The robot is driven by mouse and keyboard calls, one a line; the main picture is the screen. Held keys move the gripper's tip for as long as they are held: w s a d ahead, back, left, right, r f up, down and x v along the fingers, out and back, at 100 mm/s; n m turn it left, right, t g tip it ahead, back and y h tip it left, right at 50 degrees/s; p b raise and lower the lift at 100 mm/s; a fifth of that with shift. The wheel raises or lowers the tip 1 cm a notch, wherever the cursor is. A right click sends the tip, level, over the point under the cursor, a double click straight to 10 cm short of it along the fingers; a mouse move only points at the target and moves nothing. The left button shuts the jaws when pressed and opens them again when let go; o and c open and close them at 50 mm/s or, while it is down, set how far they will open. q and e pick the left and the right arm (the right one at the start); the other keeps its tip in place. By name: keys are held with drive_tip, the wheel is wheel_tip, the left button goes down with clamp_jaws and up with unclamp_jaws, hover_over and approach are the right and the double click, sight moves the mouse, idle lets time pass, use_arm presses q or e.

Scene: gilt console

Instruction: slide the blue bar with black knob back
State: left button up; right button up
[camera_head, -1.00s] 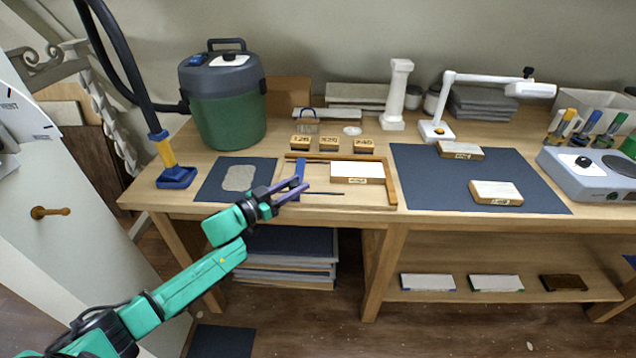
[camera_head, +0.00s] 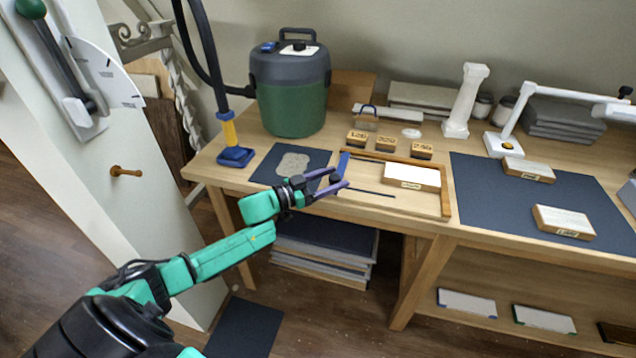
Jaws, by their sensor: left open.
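The blue bar (camera_head: 343,163) stands at the left end of a wooden frame (camera_head: 446,193) on the bench. Its near part is hidden by my left gripper. A dark round shape between the fingers looks like the black knob (camera_head: 336,179). My left gripper (camera_head: 338,181), with purple fingers, is open at the near end of the bar, its fingers on either side of the knob. I cannot tell whether they touch it. My right gripper is out of view.
A white-topped block (camera_head: 412,175) lies in the frame, right of the bar. A dark mat with a grey patch (camera_head: 293,163) lies to the left. Small labelled wooden blocks (camera_head: 387,142) stand behind the frame. A green canister (camera_head: 291,105) stands at the back left.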

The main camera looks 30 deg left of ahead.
use_arm(q)
drive_tip(key=v, duration=1.4)
drive_tip(key=shift+a+p, duration=0.15)
drive_tip(key=shift+p, duration=0.25)
drive_tip(key=shift+s, duration=0.15)
drive_tip(key=s+a+f+n+g+y, duration=0.1)
drive_tip(key=s+a+f+n+y, duration=0.15)
drive_tip(key=f, duration=0.65)
drive_tip(key=s+a+f+n+g+y, duration=0.15)
drive_tip(key=s+a+f+y, duration=0.25)
drive_tip(key=f, duration=0.5)
drive_tip(key=s+a+f+n+g+y, duration=0.1)
drive_tip(key=s+a+f+g+y, duration=0.15)
drive_tip(key=f, duration=0.75)
drive_tip(key=s+d+f+g+y, duration=0.1)
drive_tip(key=s+d+f+g, duration=0.25)
drive_tip(key=s+f, duration=0.7)
drive_tip(key=s+d+f+g, duration=0.3)
drive_tip(key=s+d+f, duration=0.2)
drive_tip(key=s+d, duration=0.2)
drive_tip(key=s+d+f+m+g, duration=0.1)
drive_tip(key=s+d+f+g, duration=0.2)
drive_tip(key=s+d+f, duration=0.2)
drive_tip(key=s+d, duration=0.2)
drive_tip(key=s, duration=0.1)
drive_tip(key=shift+s+d+f+h, duration=0.2)
drive_tip(key=shift+s+f+h, duration=0.15)
drive_tip(key=shift+f+h, duration=0.05)
